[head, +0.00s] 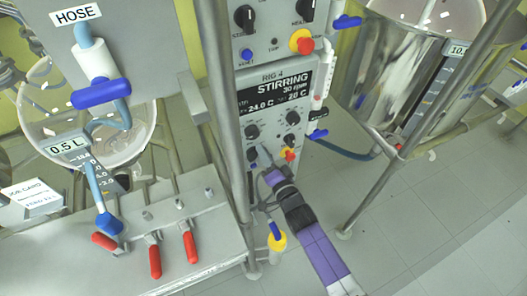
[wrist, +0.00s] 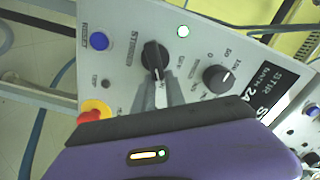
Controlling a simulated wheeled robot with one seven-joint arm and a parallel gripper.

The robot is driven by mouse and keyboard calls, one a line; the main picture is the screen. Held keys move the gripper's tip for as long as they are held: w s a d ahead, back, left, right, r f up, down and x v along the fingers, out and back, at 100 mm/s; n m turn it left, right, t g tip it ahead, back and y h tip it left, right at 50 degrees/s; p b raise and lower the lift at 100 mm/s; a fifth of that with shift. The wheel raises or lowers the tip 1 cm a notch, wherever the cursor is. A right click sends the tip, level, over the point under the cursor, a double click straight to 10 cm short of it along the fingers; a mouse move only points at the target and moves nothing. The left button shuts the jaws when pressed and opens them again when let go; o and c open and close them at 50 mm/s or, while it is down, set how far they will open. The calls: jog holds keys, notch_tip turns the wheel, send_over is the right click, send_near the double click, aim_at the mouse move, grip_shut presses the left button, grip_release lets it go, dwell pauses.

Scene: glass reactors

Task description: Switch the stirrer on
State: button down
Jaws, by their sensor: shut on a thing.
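The lower control panel of rig 4 (head: 275,108) has a display (head: 282,87) reading "STIRRING 30 rpm". In the head view my gripper (head: 264,157) reaches the panel's lower left and mostly hides the knob. The speed knob (wrist: 217,77) is to its right in the wrist view.
A red stop button on yellow (wrist: 94,111) and a blue reset button (wrist: 99,41) are close to my gripper. Another panel with knobs (head: 245,17) is above. A steel vessel (head: 395,75) stands right, a bench with red-handled valves (head: 154,258) left. Floor at lower right is clear.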

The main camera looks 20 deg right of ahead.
jog(key=shift+s+a+f, duration=0.2)
jog(key=shift+a+f, duration=0.35)
jog(key=shift+f, duration=0.05)
jog(key=c, duration=1.4)
grip_release()
jog(key=shift+c, duration=0.2)
jog(key=shift+o, duration=0.3)
jog(key=shift+d+r, duration=0.1)
jog(key=shift+r, duration=0.05)
jog(key=shift+w+d+r, duration=0.1)
jog(key=shift+d+r, duration=0.05)
jog(key=shift+r, duration=0.05)
jog(key=s, duration=0.8)
jog(key=shift+f, duration=0.1)
